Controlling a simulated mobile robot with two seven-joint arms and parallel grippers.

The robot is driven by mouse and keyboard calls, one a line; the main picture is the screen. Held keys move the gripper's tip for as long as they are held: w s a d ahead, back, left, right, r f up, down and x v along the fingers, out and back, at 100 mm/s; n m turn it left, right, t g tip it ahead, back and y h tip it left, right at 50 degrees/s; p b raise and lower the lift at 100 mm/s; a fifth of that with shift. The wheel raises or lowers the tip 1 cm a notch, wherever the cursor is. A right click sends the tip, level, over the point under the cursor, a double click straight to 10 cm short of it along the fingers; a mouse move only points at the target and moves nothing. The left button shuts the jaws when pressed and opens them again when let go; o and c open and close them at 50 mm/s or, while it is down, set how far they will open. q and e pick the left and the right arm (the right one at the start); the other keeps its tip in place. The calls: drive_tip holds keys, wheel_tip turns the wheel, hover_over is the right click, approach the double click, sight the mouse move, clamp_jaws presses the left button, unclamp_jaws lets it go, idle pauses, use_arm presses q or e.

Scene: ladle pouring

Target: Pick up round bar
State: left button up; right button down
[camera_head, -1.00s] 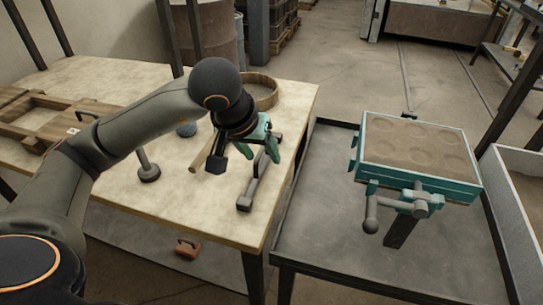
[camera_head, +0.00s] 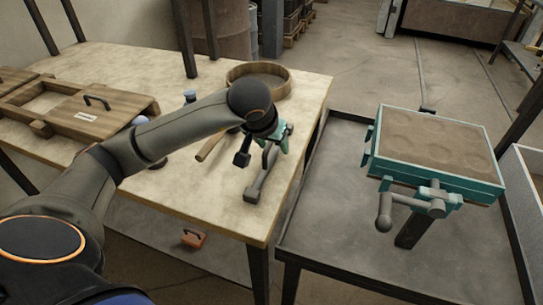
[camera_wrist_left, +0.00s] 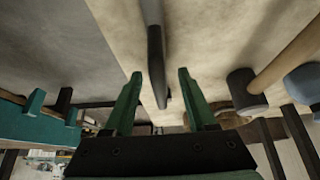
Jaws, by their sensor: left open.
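A grey, dark-ended bar (camera_head: 262,178) lies near the right edge of the pale worktable (camera_head: 215,210); I take it as the round bar. My left gripper (camera_head: 281,138) has green fingers and hangs over the bar's far end. In the left wrist view, the bar (camera_wrist_left: 155,50) runs between the spread fingers of the left gripper (camera_wrist_left: 160,76), with gaps on both sides. The gripper is open and empty. Whether the fingertips are level with the bar cannot be told. My right gripper is not in view.
A mallet's wooden handle (camera_head: 211,147) lies left of the bar. A round wooden sieve (camera_head: 258,80) stands behind. Wooden frames (camera_head: 75,110) lie at the left. A teal sand-filled box (camera_head: 435,150) stands over the dark tray table (camera_head: 345,200) at the right.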

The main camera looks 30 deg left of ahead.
use_arm(q)
drive_tip(key=shift+x, duration=0.9)
drive_tip(key=shift+c, duration=0.4)
drive_tip(key=shift+r, duration=0.1)
clamp_jaws()
